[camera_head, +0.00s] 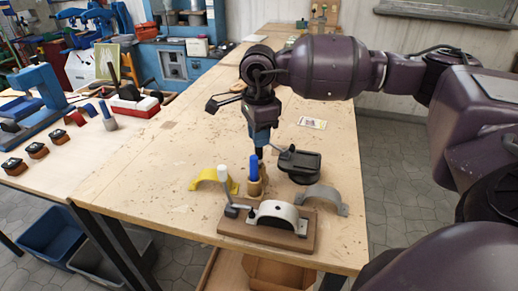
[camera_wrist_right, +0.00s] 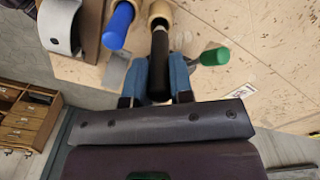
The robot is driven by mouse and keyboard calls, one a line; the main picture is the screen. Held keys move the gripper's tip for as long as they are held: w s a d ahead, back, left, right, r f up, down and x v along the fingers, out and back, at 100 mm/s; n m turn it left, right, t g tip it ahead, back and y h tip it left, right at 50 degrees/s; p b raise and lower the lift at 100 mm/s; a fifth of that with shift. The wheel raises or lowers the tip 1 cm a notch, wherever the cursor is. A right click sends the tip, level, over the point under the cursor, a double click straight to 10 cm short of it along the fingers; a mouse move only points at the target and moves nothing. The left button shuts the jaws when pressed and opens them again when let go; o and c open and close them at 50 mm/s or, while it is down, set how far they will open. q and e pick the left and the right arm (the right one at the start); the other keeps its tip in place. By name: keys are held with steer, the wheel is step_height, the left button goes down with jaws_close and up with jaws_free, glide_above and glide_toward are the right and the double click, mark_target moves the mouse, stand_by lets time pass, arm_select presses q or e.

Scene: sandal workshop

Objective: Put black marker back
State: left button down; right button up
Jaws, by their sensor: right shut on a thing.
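My right gripper (camera_head: 261,141) comes down over the middle of the near table, shut on the black marker (camera_head: 260,153). In the right wrist view the black marker (camera_wrist_right: 159,62) sits between the two blue fingers of the right gripper (camera_wrist_right: 156,88). Its far end is close to a tan wooden holder (camera_wrist_right: 160,12); I cannot tell whether it is inside. A blue marker (camera_head: 254,169) stands upright in a tan holder (camera_head: 255,187) just in front of the gripper. The blue marker also shows in the wrist view (camera_wrist_right: 118,25). My left gripper is not in view.
A brown board (camera_head: 267,238) with a grey arch and lever clamp lies at the near edge. A yellow arch (camera_head: 205,178), a grey arch (camera_head: 325,195) and a dark device (camera_head: 299,165) stand around the holder. A green-ended thing (camera_wrist_right: 215,57) is beside the marker. The table's far half is mostly clear.

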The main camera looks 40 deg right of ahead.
mark_target(259, 150)
steer(key=shift+f, duration=2.25)
steer(key=shift+f, duration=0.2)
steer(key=o, duration=0.4)
steer(key=shift+o, duration=0.2)
steer(key=shift+r, duration=0.1)
